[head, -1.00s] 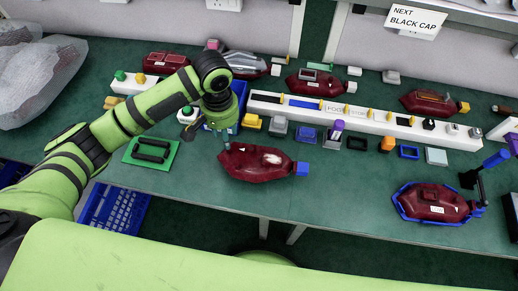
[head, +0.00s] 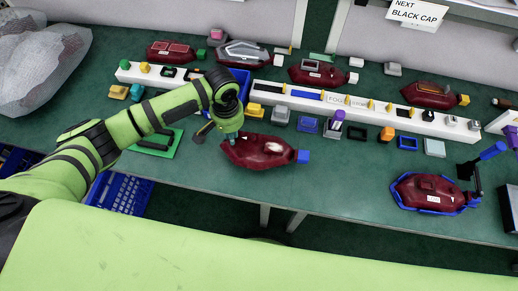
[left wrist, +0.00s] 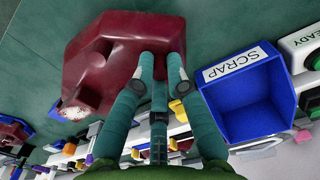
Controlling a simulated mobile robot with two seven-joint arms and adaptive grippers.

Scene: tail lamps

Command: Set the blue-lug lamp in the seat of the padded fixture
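The blue-lug lamp (head: 262,152) is a dark red housing with its blue lug (head: 303,156) pointing right. It lies on the green bench. In the left wrist view, the fingertips (left wrist: 161,62) overlap the edge of the red lamp (left wrist: 110,48); contact cannot be told. A green plate with black pads (head: 171,150), which looks like the padded fixture, lies left of the lamp, partly hidden by my arm. My right gripper is out of view.
A blue-rimmed holder (head: 396,203) at right carries another red lamp, beside a blue-handled clamp (head: 493,151). A blue SCRAP bin (left wrist: 232,133) is close to the gripper. A white strip and several small blocks stand behind. Bench between the lamp and holder is clear.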

